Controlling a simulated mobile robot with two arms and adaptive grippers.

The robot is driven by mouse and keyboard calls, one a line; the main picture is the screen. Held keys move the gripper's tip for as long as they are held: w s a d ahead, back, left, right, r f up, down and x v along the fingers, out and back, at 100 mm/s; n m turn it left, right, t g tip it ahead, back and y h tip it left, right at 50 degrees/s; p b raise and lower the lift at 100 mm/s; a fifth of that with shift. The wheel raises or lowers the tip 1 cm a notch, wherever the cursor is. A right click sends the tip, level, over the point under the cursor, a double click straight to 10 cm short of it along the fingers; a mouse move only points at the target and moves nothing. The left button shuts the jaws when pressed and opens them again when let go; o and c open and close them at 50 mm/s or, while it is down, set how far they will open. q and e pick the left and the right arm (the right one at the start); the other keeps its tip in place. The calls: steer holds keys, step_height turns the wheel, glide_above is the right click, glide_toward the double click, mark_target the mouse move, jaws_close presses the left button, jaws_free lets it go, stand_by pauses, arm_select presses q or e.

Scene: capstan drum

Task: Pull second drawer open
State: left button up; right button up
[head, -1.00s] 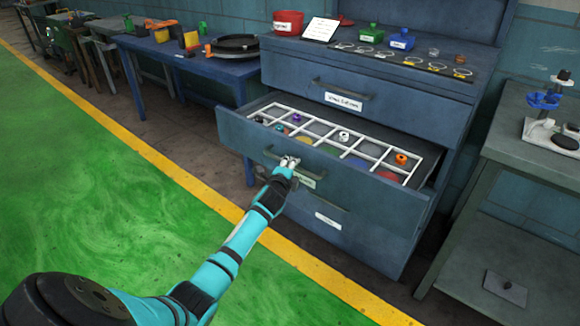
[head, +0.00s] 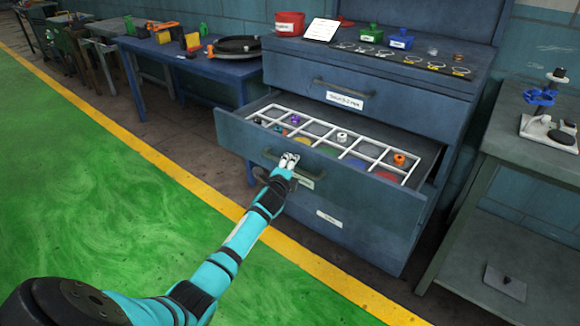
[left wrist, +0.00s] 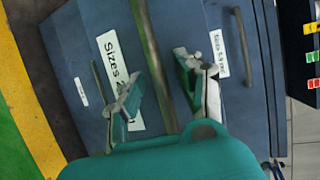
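The second drawer (head: 240,137) of the blue cabinet stands pulled out, showing a white divider grid with small coloured parts inside. Its bar handle (left wrist: 155,60) runs between the two fingers of my left gripper (left wrist: 163,92) in the left wrist view. The fingers stand apart, with visible gaps beside the bar, so the gripper is open around the handle. In the head view my left gripper (head: 288,160) is at the drawer front and covers part of the handle and label. My right gripper is not in view.
The closed top drawer (head: 400,105) is above and a closed lower drawer (head: 350,230) below. A blue table (head: 190,62) stands left, a grey workbench (head: 520,150) right. Green floor (head: 120,190) in front is clear.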

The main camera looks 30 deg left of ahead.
arm_select(q)
steer(key=shift+s, duration=0.1)
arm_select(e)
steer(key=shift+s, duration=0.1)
arm_select(q)
steer(key=v, duration=1.2)
